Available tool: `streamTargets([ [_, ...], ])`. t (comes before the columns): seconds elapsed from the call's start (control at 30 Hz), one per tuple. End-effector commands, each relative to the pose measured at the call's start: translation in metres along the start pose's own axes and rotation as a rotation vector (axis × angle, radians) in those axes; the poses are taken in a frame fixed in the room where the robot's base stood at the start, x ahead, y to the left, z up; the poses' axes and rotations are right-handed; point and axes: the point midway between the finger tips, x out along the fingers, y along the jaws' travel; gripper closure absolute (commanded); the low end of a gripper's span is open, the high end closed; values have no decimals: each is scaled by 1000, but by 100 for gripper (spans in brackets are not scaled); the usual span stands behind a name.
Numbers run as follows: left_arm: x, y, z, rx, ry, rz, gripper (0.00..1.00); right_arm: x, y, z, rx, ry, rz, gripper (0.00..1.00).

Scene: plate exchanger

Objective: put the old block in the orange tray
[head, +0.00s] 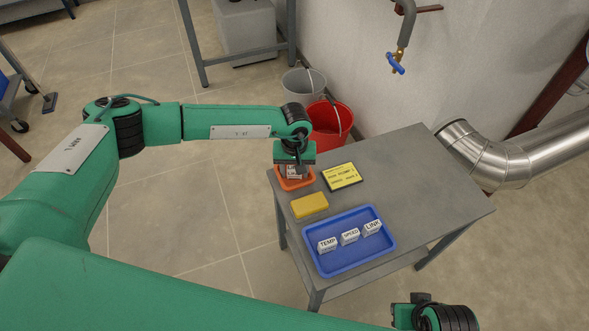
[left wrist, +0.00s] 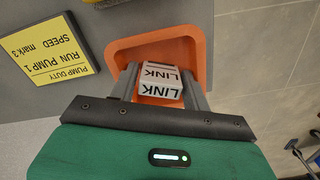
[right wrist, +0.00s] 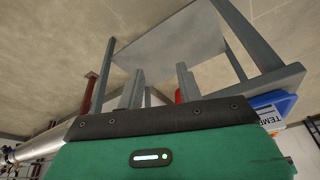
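The orange tray (head: 296,184) sits at the table's far left corner; it also shows in the left wrist view (left wrist: 197,50). My left gripper (head: 293,168) points down over it. In the left wrist view its fingers (left wrist: 160,88) stand against both sides of a white block (left wrist: 160,80) marked LINK. The block is over or inside the tray; I cannot tell whether it touches the tray floor. My right gripper (right wrist: 160,88) is open and empty, below the level of the tabletop near the table's front right.
A blue tray (head: 325,270) holds white blocks marked TEMP (head: 327,245), SPEED (head: 349,236) and LINK (head: 373,227). The grey table's (head: 440,195) right side is clear.

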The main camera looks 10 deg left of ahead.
Motion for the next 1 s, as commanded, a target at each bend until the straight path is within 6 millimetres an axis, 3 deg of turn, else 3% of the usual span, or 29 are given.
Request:
streamTargets([
  [0.4,-6,0,0,0,1,1,51,1,0,-1,1,1,0,64],
  [0.8,-89,0,-1,1,3,2,51,13,0,3,1,-18,1,64],
  [1.0,-115,0,0,0,1,0,51,16,1,2,1,-17,1,64],
])
